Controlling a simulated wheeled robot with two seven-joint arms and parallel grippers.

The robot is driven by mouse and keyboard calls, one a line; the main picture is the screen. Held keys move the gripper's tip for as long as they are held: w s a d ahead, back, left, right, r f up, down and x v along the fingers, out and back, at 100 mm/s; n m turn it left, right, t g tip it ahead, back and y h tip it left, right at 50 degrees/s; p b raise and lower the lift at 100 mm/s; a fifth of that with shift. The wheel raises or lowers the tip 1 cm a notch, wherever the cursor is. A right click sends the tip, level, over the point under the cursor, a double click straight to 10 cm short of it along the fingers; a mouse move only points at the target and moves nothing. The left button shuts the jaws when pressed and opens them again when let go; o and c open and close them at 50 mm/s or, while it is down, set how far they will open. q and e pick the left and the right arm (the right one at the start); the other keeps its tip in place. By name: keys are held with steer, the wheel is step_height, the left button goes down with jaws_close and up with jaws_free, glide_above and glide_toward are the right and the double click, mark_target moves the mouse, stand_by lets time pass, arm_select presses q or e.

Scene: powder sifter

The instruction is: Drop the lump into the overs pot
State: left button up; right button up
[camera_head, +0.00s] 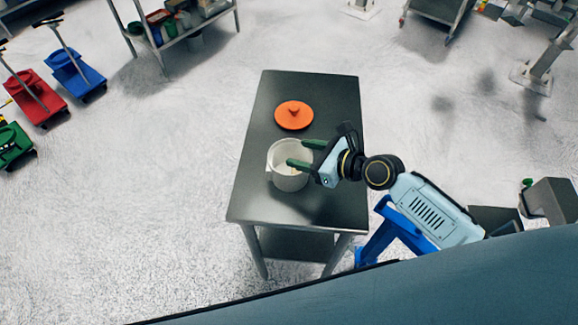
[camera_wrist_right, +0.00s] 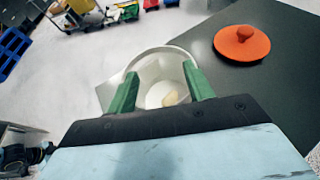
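The white overs pot (camera_head: 290,181) stands upright on the metal table, with its open mouth up; it also shows in the right wrist view (camera_wrist_right: 144,66). My right gripper (camera_head: 297,153) is over the pot's mouth, its green fingers spread apart with nothing between them. In the right wrist view the fingers (camera_wrist_right: 160,70) appear on either side of the pot's opening. A small pale tan lump (camera_wrist_right: 170,99) shows inside the pot, low between the fingers in that view and apart from both. My left gripper is not in view.
An orange lid (camera_head: 294,115) with a knob lies on the table (camera_head: 325,90) behind the pot. The table's front part is bare. Red and blue carts (camera_head: 75,73) and a shelf (camera_head: 190,30) stand farther off on the floor.

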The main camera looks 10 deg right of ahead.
steer(key=shift+s, duration=0.1)
steer(key=p+v, duration=0.3)
steer(key=v, duration=1)
steer(key=shift+p, duration=0.3)
steer(key=shift+d, duration=0.1)
steer(key=r+x, duration=0.2)
steer(key=x, duration=1)
steer(key=shift+w+a+b, duration=0.4)
steer(key=shift+w, duration=0.05)
steer(key=shift+f, duration=0.2)
